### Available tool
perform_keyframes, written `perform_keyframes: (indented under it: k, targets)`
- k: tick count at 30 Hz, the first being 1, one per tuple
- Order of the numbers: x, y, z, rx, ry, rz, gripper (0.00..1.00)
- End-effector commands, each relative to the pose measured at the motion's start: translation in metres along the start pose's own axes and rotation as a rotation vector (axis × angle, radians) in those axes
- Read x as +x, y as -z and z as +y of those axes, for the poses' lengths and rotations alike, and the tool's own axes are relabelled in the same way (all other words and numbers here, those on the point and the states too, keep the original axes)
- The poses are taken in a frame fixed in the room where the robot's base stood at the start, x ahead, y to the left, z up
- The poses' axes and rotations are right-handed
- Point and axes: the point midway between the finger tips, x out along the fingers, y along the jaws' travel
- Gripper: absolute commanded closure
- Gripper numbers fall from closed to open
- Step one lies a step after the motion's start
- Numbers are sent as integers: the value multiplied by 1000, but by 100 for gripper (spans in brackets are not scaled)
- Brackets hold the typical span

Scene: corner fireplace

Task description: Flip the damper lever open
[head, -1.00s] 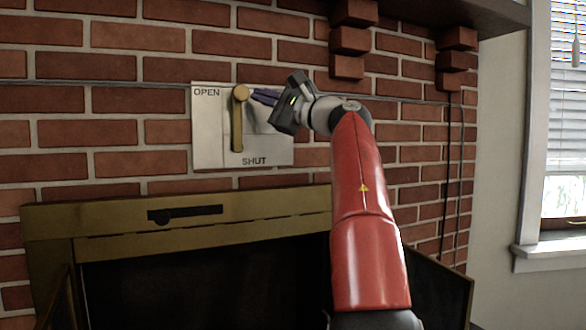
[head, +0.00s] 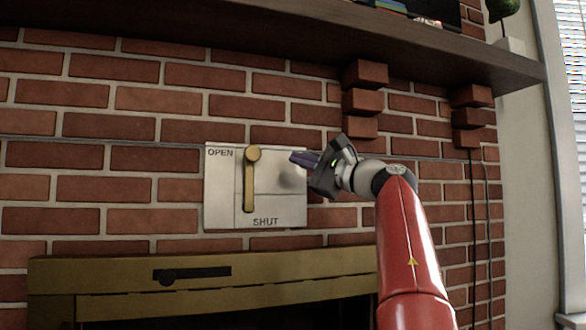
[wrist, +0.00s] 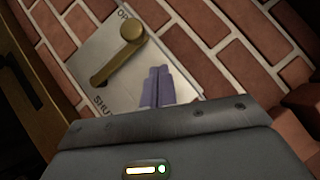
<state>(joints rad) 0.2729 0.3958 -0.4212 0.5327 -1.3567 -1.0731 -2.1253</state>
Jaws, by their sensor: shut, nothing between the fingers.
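The damper lever (head: 250,185) is a brass bar with a round knob at its upper end, on a pale metal plate (head: 222,205) on the brick wall. The plate reads OPEN at its upper left and SHUT at its bottom. The lever hangs straight down from the knob, its lower end just above SHUT. My gripper (head: 296,159) is shut and empty, right of the knob and apart from the lever. In the wrist view the lever (wrist: 118,53) lies beyond my closed purple fingertips (wrist: 157,73), with a gap between.
A brass fireplace surround (head: 110,275) with a dark handle (head: 192,274) is below the plate. A dark mantel shelf (head: 300,45) runs above, with stepped brick corbels (head: 363,100) under it. A thin cable crosses the wall. The wall left of the plate is clear.

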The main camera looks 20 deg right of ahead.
Motion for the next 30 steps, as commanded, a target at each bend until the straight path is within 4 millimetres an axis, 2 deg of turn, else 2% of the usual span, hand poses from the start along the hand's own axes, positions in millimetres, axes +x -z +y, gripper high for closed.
perform_keyframes:
  k: [6,12,18,30]
  targets:
    - [-40,2,-7,-2,2,6,100]
    - [-66,1,-14,0,1,6,100]
    - [-74,0,-16,1,0,4,100]
    - [-74,0,-16,1,0,4,100]
